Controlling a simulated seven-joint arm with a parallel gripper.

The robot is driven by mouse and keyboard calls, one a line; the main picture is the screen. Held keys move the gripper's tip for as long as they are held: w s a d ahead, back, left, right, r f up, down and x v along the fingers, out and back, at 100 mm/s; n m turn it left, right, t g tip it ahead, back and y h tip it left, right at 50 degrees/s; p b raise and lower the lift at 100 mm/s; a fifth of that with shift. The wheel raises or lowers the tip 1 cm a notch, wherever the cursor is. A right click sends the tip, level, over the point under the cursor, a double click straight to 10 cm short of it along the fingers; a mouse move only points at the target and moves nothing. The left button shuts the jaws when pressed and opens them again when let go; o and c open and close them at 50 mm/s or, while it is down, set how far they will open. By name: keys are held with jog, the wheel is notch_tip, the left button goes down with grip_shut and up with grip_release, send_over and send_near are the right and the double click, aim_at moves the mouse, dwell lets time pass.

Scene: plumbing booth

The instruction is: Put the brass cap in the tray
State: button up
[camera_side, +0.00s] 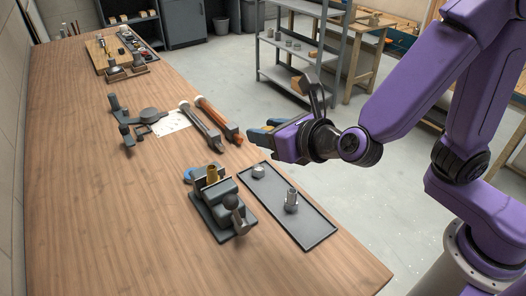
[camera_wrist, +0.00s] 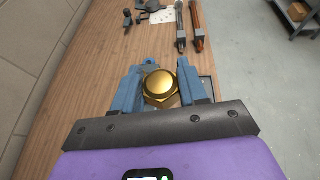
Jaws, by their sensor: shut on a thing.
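The brass cap (camera_wrist: 160,88), a gold dome with a hexagonal base, is between the two blue fingers of my gripper (camera_wrist: 161,84) in the wrist view. My gripper is shut on it. In the side view my gripper (camera_side: 263,131) is in the air beyond the far end of the tray, near the bench's right edge. The cap cannot be made out clearly there. The dark shallow tray (camera_side: 312,233) lies along the bench's right edge. It holds a silver hex nut (camera_side: 259,171) and a silver fitting (camera_side: 291,201), with bare floor around them.
A grey vise (camera_side: 222,207) with an upright brass piece (camera_side: 212,174) stands just left of the tray. Two pipe wrenches (camera_side: 210,125) lie beyond it, close to my gripper. A dark clamp-like tool (camera_side: 143,122) lies farther left. The bench's near left is clear.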

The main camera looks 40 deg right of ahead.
jog(key=w+d+f+m+g+h, duration=0.1)
jog(key=d+f+m+g+h, duration=0.5)
jog(key=d+m+h, duration=0.65)
jog(key=s+d+f+m+g, duration=0.5)
jog(key=s+f+m+g, duration=0.2)
jog(key=m+g, duration=0.65)
jog(key=w+a+m+g+y, duration=0.1)
jog(key=a+m+y, duration=0.2)
jog(key=m+y, duration=0.3)
jog(key=w+a+f+m+g+y, duration=0.1)
jog(key=w+a+m+y, duration=0.1)
jog(key=a+m+y, duration=0.2)
jog(key=w+a+m+g+y, duration=0.1)
jog(key=w+a+m+y, duration=0.1)
jog(key=m+y, duration=0.8)
jog(key=shift+a+f+g+y, duration=0.25)
jog(key=shift+a+f+g, duration=0.15)
jog(key=shift+a, duration=0.25)
jog(key=w+m+t+y, duration=0.3)
jog(key=w+m+t, duration=0.1)
jog(key=w+t, duration=0.15)
send_near(266, 205)
jog(key=shift+m+g, duration=0.3)
jog(key=shift+m, duration=0.1)
jog(key=shift+w+f+x, duration=0.1)
jog(key=shift+w+x, duration=0.05)
jog(key=shift+x, duration=0.9)
jog(key=shift+w+f+x, duration=0.15)
jog(key=shift+w+x, duration=0.05)
jog(key=shift+x, duration=0.8)
